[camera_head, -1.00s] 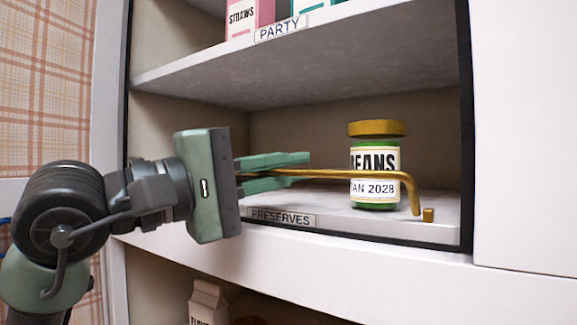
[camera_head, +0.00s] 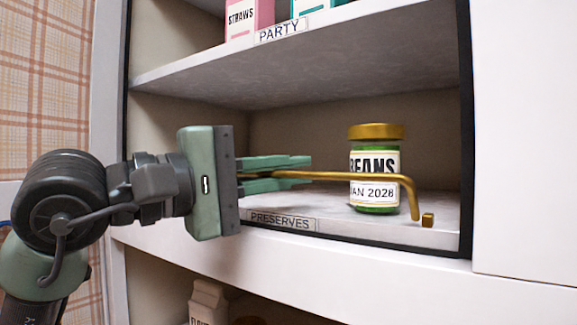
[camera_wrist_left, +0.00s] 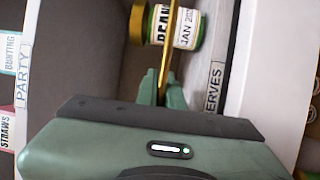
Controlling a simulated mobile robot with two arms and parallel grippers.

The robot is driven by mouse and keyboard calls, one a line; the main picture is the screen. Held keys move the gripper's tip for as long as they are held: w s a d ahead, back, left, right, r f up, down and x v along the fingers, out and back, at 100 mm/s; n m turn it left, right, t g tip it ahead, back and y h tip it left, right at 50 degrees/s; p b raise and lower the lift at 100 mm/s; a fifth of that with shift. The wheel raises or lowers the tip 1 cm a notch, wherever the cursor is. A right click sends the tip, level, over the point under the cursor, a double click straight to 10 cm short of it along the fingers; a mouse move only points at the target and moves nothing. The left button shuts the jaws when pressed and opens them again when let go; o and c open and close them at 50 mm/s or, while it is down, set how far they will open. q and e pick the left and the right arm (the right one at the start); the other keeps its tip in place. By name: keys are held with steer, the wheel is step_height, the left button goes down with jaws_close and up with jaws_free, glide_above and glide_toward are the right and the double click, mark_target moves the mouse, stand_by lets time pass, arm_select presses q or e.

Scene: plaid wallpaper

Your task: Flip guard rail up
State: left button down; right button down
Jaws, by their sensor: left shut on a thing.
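The guard rail (camera_head: 350,176) is a thin brass bar with a bent-down right end. It runs across the front of the preserves shelf (camera_head: 330,225), raised above the shelf surface and in front of the beans jar. My left gripper (camera_head: 300,172) comes in from the left and is shut on the rail's left part. In the left wrist view the rail (camera_wrist_left: 171,50) runs out from between the fingers (camera_wrist_left: 162,90). The rail's left end is hidden by my gripper. My right gripper is not in view.
A green beans jar (camera_head: 375,165) with a gold lid stands behind the rail. The party shelf (camera_head: 300,60) with boxes is above. A lower shelf holds a carton (camera_head: 208,303).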

arm_select(q)
steer(key=g+y+p, duration=0.1)
steer(key=p, duration=0.1)
steer(key=w+d+n+g+y+p, duration=0.1)
steer(key=y+p, duration=0.1)
steer(key=p, duration=0.1)
steer(key=w+n+g+y+p, duration=0.1)
steer(key=p, duration=0.2)
steer(key=shift+d+r+y, duration=0.2)
steer(key=shift+r+y, duration=0.05)
steer(key=shift+y, duration=0.15)
steer(key=shift+w+d+f+g+y+p, duration=0.2)
steer(key=shift+f+g+y+p, duration=0.2)
steer(key=shift+g+p, duration=0.5)
steer(key=c, duration=1.5)
jaws_free()
steer(key=shift+c, duration=0.2)
steer(key=shift+a, duration=0.1)
